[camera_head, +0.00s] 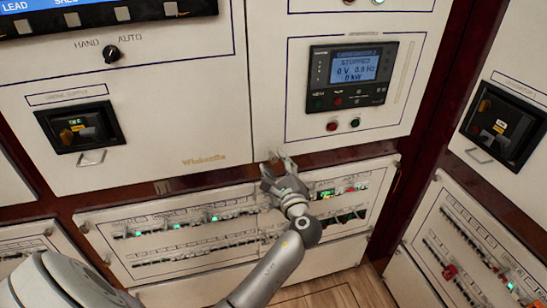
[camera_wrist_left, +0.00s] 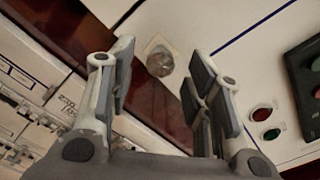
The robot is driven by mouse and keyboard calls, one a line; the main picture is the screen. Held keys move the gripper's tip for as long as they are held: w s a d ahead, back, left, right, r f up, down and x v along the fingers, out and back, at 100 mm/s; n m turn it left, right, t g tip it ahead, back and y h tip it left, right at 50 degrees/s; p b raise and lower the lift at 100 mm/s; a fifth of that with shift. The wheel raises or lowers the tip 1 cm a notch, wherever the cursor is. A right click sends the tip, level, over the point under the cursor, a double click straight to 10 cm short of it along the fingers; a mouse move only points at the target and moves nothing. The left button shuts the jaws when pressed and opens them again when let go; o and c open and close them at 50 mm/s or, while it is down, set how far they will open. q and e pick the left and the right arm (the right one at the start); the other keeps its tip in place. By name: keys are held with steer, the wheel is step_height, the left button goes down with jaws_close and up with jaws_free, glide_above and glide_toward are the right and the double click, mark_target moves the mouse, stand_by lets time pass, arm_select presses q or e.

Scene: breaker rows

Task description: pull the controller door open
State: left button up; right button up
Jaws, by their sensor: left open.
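The controller door (camera_head: 300,112) is a pale panel with a blue outline, at the upper middle of the head view. It looks closed and carries a dark controller unit (camera_head: 349,76) with a lit screen. A small round metal knob (camera_wrist_left: 160,62) on a pale square plate shows in the wrist view, by the panel's lower edge. My left gripper (camera_head: 276,163) is at the door's lower left corner. It also shows in the wrist view (camera_wrist_left: 158,88), open, with the knob seen between its fingers and nothing held. Whether the fingers reach around the knob is unclear. My right gripper is out of view.
A red button (camera_head: 332,126) and a green button (camera_head: 355,122) sit below the controller. Breaker rows (camera_head: 190,228) lie beneath a dark red rail. A dark switch with a handle (camera_head: 79,127) is at left. Another cabinet (camera_head: 484,170) stands at right.

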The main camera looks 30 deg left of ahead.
mark_target(274, 161)
arm_select(q)
steer(key=shift+x, duration=1.75)
jaws_close()
